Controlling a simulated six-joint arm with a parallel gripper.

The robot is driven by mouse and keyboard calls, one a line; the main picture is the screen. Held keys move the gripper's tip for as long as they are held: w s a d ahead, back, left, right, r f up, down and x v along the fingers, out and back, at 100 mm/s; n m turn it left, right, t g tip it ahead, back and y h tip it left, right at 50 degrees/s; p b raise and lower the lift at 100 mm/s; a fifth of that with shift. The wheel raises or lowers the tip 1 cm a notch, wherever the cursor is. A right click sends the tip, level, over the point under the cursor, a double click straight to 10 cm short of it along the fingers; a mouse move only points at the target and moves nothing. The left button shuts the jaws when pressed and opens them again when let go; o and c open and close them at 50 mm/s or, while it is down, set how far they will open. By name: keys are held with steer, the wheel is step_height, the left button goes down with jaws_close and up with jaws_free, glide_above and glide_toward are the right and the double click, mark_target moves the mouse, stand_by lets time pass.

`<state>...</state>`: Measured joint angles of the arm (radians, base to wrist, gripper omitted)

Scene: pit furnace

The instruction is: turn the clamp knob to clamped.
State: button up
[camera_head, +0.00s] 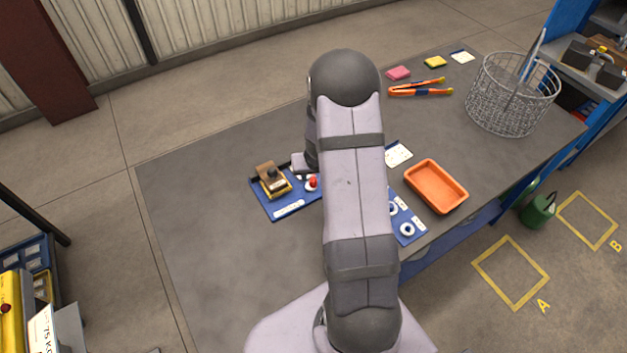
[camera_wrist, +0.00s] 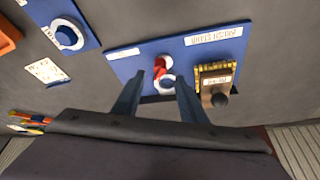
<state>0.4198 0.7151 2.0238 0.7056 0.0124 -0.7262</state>
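A blue panel (camera_head: 275,213) lies on the grey table and carries a red knob (camera_head: 312,183) beside a clamp (camera_head: 272,180) with a yellow base, a brown block and a dark ball. In the wrist view, the red knob (camera_wrist: 161,66) sits on a white round base (camera_wrist: 166,85), and the clamp (camera_wrist: 215,82) is to its right. My gripper (camera_wrist: 159,80) is open, its two dark fingers apart on either side of the knob's base. Contact cannot be made out. In the head view, my arm hides most of the gripper. The knob's markings are too small to read.
A second blue panel with white rings (camera_head: 407,230) lies partly behind my arm. An orange tray (camera_head: 436,186), orange tongs (camera_head: 420,88), a wire basket (camera_head: 513,95) and pink (camera_head: 398,73) and yellow (camera_head: 435,62) pads are further right. The table's left part is clear.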

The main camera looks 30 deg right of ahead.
mark_target(313, 179)
steer(key=shift+b+x, duration=0.9)
steer(key=shift+x, duration=1.8)
jaws_close()
